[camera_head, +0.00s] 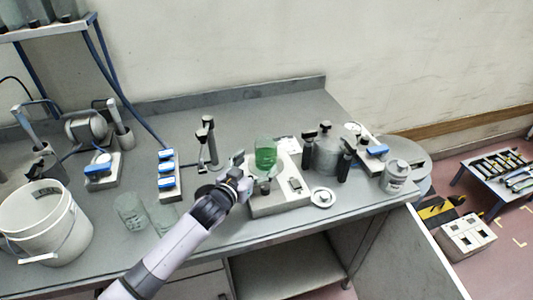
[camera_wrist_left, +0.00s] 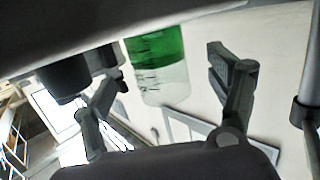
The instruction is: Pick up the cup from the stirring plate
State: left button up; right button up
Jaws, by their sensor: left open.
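The cup (camera_head: 265,152) is a clear beaker with green liquid. It stands upright on the stirring plate (camera_head: 264,207), a pale box on the grey bench. My left gripper (camera_head: 251,171) reaches in from the lower left and is open, close to the near left side of the cup. In the left wrist view the cup (camera_wrist_left: 160,72) shows upside down between the two spread fingers of my left gripper (camera_wrist_left: 165,68), with visible gaps on both sides. Contact with the cup does not show. My right gripper is not in view.
Two empty glass beakers (camera_head: 130,210) stand left of my arm. A black stand (camera_head: 209,142) is behind the gripper. A small round dish (camera_head: 321,198) lies beside the plate. A white bucket (camera_head: 45,225) is at far left.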

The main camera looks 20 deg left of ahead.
pick_arm(q)
jog(key=shift+w, duration=0.45)
jog(key=shift+w+d+f, duration=0.1)
jog(key=shift+w+d, duration=0.05)
jog(key=shift+w, duration=0.2)
jog(key=p+x, duration=0.1)
jog(key=x, duration=0.3)
jog(key=shift+w+d+f, duration=0.1)
jog(key=shift+d+f, duration=0.05)
jog(key=shift+f, duration=0.05)
jog(key=shift+c, duration=1.5)
jog(key=c, duration=1.1)
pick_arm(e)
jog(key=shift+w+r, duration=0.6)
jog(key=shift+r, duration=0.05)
